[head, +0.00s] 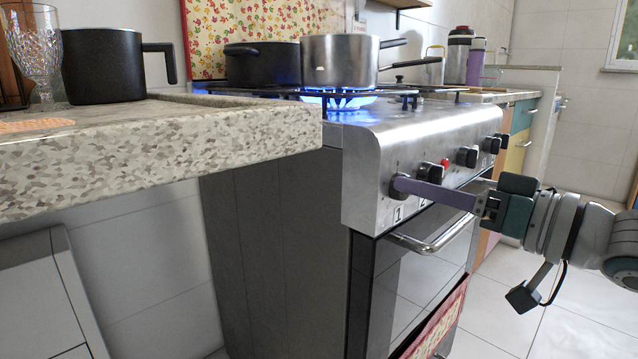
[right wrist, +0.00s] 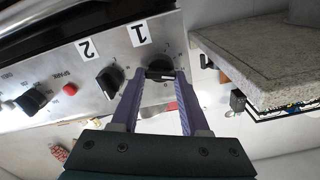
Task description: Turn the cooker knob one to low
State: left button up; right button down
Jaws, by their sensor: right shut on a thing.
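The cooker (head: 372,150) stands in the middle of the head view, with a row of dark knobs on its steel front panel. Knob one (head: 397,190) is the nearest, above the label "1"; it also shows in the right wrist view (right wrist: 159,70). My right gripper (head: 408,185) reaches in from the right, its purple fingers shut on knob one, one on each side of its grip. The fingers hide part of the knob, and I cannot read its exact setting. My left gripper is not in view.
Knob two (right wrist: 110,80) sits close beside the gripper, with a red button (right wrist: 70,89) beyond. Blue flames burn under the steel pot (head: 340,62). The oven handle (head: 440,236) juts out below the knobs. A stone counter (head: 160,150) is on the left.

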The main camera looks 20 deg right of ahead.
jog(key=shift+s+a+f+n+p, duration=0.15)
jog(key=shift+n+p, duration=0.8)
jog(key=shift+n, duration=2.95)
jog(key=shift+w+a+r+n+p, duration=0.1)
jog(key=shift+n+p, duration=0.85)
jog(key=shift+n, duration=2.95)
jog(key=shift+c, duration=2)
grip_release()
jog(key=shift+s, duration=0.1)
